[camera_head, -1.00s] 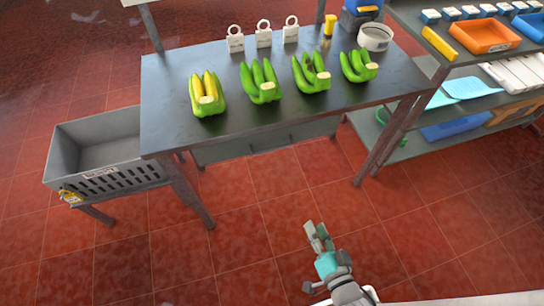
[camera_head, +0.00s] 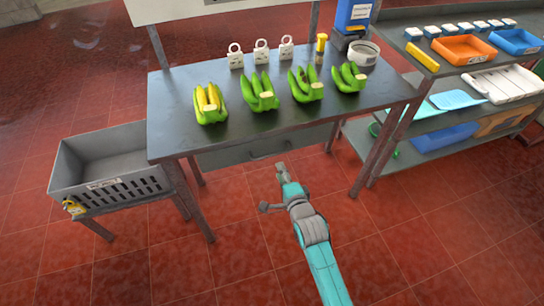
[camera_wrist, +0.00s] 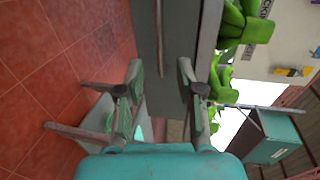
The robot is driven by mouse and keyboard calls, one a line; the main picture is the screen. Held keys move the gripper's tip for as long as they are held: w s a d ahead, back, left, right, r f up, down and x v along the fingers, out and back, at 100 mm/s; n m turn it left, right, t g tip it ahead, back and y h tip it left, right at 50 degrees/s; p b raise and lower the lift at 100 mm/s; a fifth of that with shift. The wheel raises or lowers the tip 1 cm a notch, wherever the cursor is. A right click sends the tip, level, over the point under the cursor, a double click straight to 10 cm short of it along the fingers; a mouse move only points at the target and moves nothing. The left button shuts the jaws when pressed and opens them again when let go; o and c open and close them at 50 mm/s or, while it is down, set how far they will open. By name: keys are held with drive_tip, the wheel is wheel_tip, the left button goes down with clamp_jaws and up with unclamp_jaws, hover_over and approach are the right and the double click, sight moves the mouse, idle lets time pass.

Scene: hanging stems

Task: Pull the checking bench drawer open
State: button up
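The checking bench (camera_head: 270,112) is a dark metal table. Its grey drawer (camera_head: 225,157) sits under the top and looks shut, with a thin bar handle (camera_head: 268,154) on its front. My gripper (camera_head: 281,168) is just in front of the drawer, below and slightly right of the handle in the head view. In the wrist view, turned sideways, the drawer handle (camera_wrist: 159,45) runs up the picture ahead of the gap between the fingers. My gripper (camera_wrist: 161,75) is open there, with nothing between the fingers, and appears apart from the handle.
A grey reject crate (camera_head: 105,160) is at left. A shelf rack with an orange tray (camera_head: 464,50) is at right. The red floor before the bench is clear.

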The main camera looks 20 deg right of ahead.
sight(272, 155)
drive_tip(key=x, duration=1)
clamp_jaws()
